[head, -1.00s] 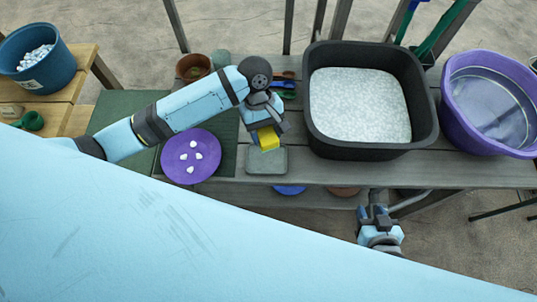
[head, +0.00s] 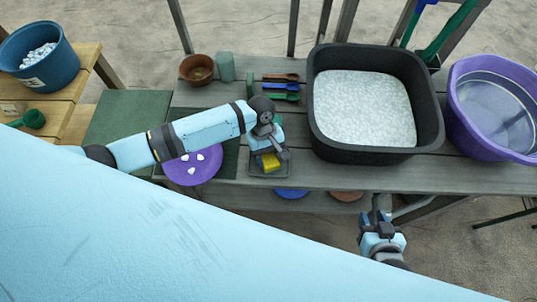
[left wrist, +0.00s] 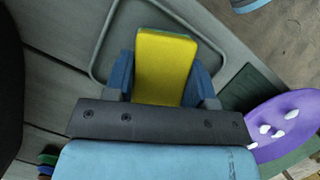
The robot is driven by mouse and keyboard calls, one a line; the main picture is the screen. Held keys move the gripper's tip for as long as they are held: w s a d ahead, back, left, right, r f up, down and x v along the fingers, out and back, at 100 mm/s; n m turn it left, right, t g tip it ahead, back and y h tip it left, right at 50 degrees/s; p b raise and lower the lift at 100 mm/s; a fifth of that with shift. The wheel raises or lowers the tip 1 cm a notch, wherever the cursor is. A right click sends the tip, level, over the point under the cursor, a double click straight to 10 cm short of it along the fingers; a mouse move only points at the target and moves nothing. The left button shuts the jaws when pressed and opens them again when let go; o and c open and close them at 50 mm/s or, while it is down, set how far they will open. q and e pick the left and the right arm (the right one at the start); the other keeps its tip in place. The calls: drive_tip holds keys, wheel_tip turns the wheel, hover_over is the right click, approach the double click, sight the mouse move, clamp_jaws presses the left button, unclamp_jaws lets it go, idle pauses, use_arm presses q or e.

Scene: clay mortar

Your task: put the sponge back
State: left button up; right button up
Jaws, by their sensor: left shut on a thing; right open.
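The yellow sponge (head: 270,162) has a green layer along its edge in the left wrist view (left wrist: 165,68). My left gripper (head: 268,158) is shut on it, with one blue finger on each side of it in the left wrist view (left wrist: 163,78). The sponge is over a small grey-green rimmed tray (head: 256,171) at the front edge of the grey table; I cannot tell whether it touches the tray. The tray's rim shows around it in the left wrist view (left wrist: 97,58). My right gripper (head: 376,215) is open and empty, in front of the table and below its top.
A purple plate (head: 190,175) with several white pieces lies left of the tray. A black tub (head: 428,125) of pale granules stands to the right, beside a purple basin (head: 460,120). Coloured scoops (head: 280,86), a terracotta pot (head: 196,69) and a green cup (head: 225,66) stand behind.

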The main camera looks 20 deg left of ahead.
use_arm(q)
drive_tip(key=shift+f, duration=0.1)
drive_tip(key=o, duration=0.6)
drive_tip(key=shift+o, duration=1.2)
drive_tip(key=v, duration=1.2)
drive_tip(key=shift+p, duration=0.4)
drive_tip(key=shift+d, duration=0.1)
